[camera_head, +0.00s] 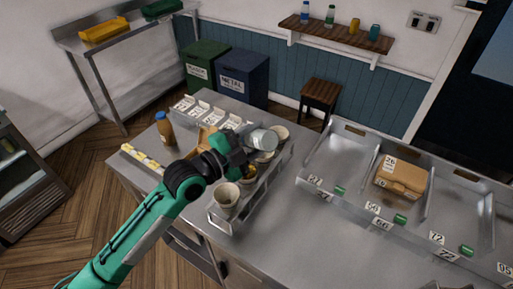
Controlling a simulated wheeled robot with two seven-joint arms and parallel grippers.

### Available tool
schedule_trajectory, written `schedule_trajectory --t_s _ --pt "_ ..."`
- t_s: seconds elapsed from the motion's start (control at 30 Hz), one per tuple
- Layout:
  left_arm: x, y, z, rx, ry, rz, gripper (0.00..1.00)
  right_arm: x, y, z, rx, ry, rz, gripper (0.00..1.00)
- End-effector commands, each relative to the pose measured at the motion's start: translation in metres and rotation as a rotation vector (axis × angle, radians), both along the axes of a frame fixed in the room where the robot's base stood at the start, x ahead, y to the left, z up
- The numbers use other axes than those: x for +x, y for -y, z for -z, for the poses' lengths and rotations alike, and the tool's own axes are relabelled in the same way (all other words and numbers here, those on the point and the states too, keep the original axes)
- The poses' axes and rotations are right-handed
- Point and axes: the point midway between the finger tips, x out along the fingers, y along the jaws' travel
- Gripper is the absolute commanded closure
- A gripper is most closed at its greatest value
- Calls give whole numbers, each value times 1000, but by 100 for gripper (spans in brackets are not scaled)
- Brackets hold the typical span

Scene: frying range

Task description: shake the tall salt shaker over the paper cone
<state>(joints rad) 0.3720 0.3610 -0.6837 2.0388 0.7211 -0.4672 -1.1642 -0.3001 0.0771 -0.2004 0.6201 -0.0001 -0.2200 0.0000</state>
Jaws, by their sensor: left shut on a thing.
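My left gripper (243,146) is shut on a tall salt shaker (262,139), a pale grey cylinder. The shaker lies tipped on its side, pointing right, above a metal rack (268,180) on the steel counter. Pale paper cones stand in the rack: one at the near end (227,194), one at the far end (281,131), and others between, partly hidden under the shaker and gripper. A cone just below the gripper (250,172) seems to hold yellowish food. I cannot tell which cone lies straight under the shaker. My right gripper is out of view.
A brown bottle (165,129) and a yellow-and-white strip (142,158) are on the counter's left. White numbered cards (200,106) stand at the back. Steel bays (340,160) with a cardboard box (401,177) are at the right. The front counter is clear.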

Motion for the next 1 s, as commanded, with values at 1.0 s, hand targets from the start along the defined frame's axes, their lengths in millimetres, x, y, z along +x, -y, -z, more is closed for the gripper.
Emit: schedule_trajectory --t_s 1.0 --pt "-6 2 43 110 112 -3 94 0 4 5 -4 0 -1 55"
